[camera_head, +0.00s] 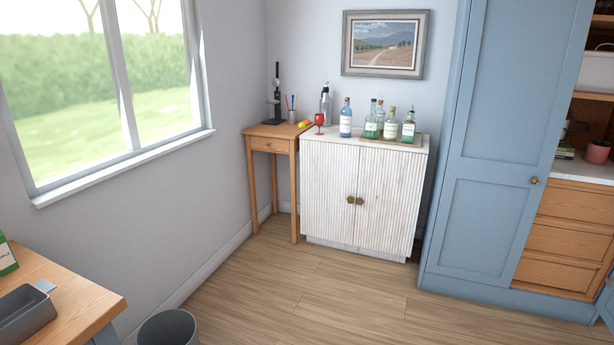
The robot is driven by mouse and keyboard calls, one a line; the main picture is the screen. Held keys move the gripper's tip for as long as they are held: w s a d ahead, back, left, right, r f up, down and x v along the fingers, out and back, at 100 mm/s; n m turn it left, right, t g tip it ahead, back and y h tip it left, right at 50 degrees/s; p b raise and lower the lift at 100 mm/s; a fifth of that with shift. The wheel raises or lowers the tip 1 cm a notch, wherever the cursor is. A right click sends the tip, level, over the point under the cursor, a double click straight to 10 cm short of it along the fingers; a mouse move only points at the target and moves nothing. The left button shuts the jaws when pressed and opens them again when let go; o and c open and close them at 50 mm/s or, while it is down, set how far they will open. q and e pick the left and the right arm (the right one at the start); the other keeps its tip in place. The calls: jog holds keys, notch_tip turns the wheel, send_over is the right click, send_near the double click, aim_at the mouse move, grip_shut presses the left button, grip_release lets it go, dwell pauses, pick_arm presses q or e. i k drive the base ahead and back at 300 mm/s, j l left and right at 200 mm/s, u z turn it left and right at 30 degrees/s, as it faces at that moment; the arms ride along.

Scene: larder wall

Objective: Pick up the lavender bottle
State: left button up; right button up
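A bluish-lavender bottle (346,118) with a pale label stands upright on top of the white ribbed cabinet (328,185), toward its left half. It looks like the lavender bottle, though it is small in view. It stands just left of a tray (413,144) that holds several green and clear bottles (391,124). A red goblet (320,122) stands to its left, and a grey bottle (326,104) stands behind and left. Neither of my grippers is in view.
A small wooden table (270,131) with a black device (277,97) adjoins the cabinet's left side. A tall blue cupboard (497,145) stands at right. A grey bin (168,327) and wooden counter (75,290) are at lower left. The floor before the cabinet is clear.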

aim_at(347, 115)
jog(key=i, duration=2.25)
jog(key=i+z, duration=0.35)
jog(key=i+j+z, duration=0.55)
jog(key=i+z, duration=0.15)
jog(key=i, duration=0.15)
